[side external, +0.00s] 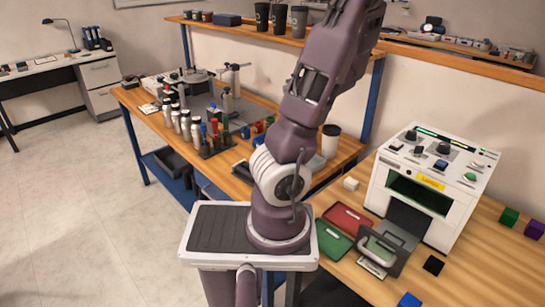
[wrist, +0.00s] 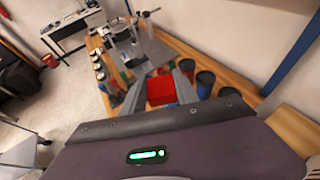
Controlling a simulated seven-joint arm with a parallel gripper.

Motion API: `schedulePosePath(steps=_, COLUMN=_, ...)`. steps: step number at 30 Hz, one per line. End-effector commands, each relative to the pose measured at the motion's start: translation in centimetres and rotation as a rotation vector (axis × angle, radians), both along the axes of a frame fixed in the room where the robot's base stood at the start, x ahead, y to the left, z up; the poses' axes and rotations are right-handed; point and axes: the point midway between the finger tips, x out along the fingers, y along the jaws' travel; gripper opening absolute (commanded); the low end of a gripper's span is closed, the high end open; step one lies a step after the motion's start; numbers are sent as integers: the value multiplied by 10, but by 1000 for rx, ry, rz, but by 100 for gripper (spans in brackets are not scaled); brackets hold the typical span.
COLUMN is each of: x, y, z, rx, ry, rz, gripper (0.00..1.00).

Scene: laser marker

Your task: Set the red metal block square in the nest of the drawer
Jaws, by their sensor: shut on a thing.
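The red metal block (wrist: 160,91) shows in the wrist view between the fingers of my gripper (wrist: 158,88), which is shut on it. The block appears raised, with the bench and its bottles beyond it. In the side view I cannot make out the gripper's fingertips or the block. The white laser marker (side external: 465,165) stands on the right bench, with a dark opening and a yellow label. Its dark drawer (side external: 405,216) extends out of the front, ending in a front plate with a handle. The nest's details are too small to tell.
A red tray (side external: 347,218) and a green tray (side external: 332,241) lie left of the drawer. Loose white (side external: 350,184), black (side external: 433,265), blue (side external: 409,300), green (side external: 508,217) and purple (side external: 535,230) blocks lie around the marker. Bottles (side external: 185,124) stand on the rear bench.

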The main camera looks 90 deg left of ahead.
Motion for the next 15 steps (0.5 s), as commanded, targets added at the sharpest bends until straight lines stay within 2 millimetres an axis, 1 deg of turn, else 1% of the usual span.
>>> schedulePosePath(steps=1, x=-11, y=1, z=0, rx=1, ry=1, rz=27, gripper=0)
schedulePosePath(steps=4, x=-31, y=3, z=0, rx=0, ry=0, rz=77, gripper=0)
schedulePosePath(steps=11, x=-30, y=2, z=-36, rx=-6, ry=10, rz=72, gripper=0)
schedulePosePath(steps=14, x=-30, y=2, z=-57, rx=-7, ry=9, rz=71, gripper=0)
schedulePosePath(steps=15, x=-29, y=2, z=-68, rx=-8, ry=11, rz=69, gripper=0)
